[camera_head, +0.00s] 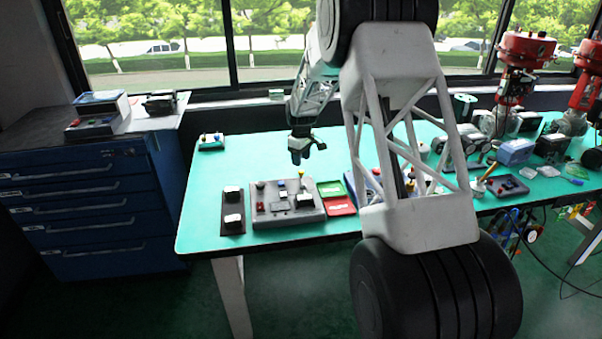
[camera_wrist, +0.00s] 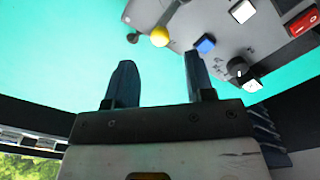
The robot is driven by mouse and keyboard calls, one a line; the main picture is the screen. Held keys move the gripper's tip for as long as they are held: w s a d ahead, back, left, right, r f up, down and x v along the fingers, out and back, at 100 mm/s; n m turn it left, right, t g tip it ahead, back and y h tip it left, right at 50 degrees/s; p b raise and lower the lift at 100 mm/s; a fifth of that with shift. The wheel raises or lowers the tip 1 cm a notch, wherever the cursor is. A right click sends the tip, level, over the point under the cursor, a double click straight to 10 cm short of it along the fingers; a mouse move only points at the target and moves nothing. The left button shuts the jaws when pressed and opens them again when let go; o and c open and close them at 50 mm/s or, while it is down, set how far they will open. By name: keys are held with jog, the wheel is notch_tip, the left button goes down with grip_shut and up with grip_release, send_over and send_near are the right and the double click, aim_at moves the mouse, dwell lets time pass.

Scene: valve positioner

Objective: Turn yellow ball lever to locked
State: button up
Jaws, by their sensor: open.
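The yellow ball lever (camera_wrist: 160,36) shows in the wrist view at the edge of a grey control box, beyond my open fingertips. Its stem runs up and right from the ball. In the head view the yellow ball (camera_head: 301,174) is small, at the back right of the grey control box (camera_head: 262,219). My gripper (camera_head: 302,155) is above the table behind the box, pointing down. In the wrist view my gripper (camera_wrist: 160,72) is open and empty, its two dark fingers apart. It does not touch the lever. The locked marking cannot be made out.
The box also carries a blue button (camera_wrist: 205,45), a black knob (camera_wrist: 237,67) and a red rocker switch (camera_wrist: 302,22). A dark panel (camera_head: 233,226) lies left of the box. A green and red case (camera_head: 338,205) lies right. The teal table (camera_head: 230,170) behind the box is mostly clear.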

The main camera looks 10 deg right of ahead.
aim_at(301, 171)
jog(key=shift+f, duration=3.4)
grip_shut()
